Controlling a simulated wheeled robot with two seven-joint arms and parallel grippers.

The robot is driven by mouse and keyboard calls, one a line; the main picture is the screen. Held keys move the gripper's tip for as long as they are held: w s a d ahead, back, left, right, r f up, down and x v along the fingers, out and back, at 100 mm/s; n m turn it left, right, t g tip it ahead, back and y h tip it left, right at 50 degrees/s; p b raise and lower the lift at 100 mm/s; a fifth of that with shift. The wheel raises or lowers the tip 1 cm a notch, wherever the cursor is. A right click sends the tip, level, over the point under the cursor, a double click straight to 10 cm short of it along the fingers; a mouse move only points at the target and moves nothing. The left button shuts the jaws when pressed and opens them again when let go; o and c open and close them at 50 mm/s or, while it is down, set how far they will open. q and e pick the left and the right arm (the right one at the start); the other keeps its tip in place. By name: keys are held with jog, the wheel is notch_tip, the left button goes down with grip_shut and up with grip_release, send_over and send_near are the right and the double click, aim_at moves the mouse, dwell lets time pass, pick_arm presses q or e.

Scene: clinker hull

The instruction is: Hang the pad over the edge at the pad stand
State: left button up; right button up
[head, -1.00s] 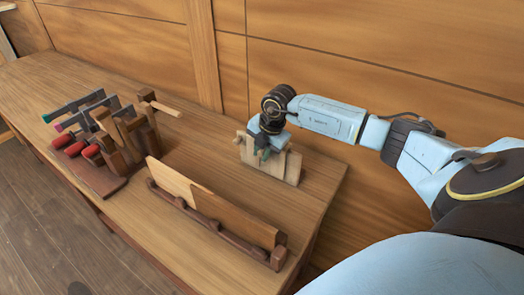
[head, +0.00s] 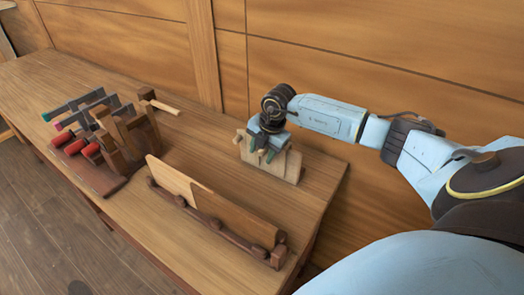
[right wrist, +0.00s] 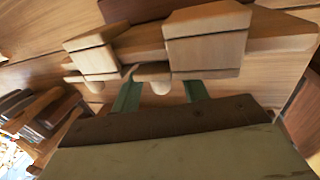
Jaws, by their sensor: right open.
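The pale wooden pad stand (head: 291,168) is at the back right of the bench, near the wall. My right gripper (head: 262,152) is over it, pointing down, with its green fingers apart. In the right wrist view the open fingers (right wrist: 161,94) sit on either side of a small rounded wooden piece (right wrist: 152,75), which may be part of the pad. Two pale wooden blocks (right wrist: 205,38) straddle a wooden rail behind it. Most of the pad's outline is hidden, and I cannot tell whether the fingers touch anything. My left gripper is out of view.
A dark rack (head: 215,224) holding upright boards (head: 240,222) stands at the bench's front. A wooden clamp rack (head: 106,178) with red-handled clamps (head: 73,146) is at the left. Bare bench top (head: 205,150) lies between. The wall is close behind my right arm.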

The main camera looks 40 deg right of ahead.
jog(key=a+v, duration=0.1)
jog(key=v, duration=1.2)
jog(key=shift+d+r, duration=0.2)
jog(key=shift+d, duration=0.3)
jog(key=shift+s+f, duration=0.1)
jog(key=shift+s, duration=0.05)
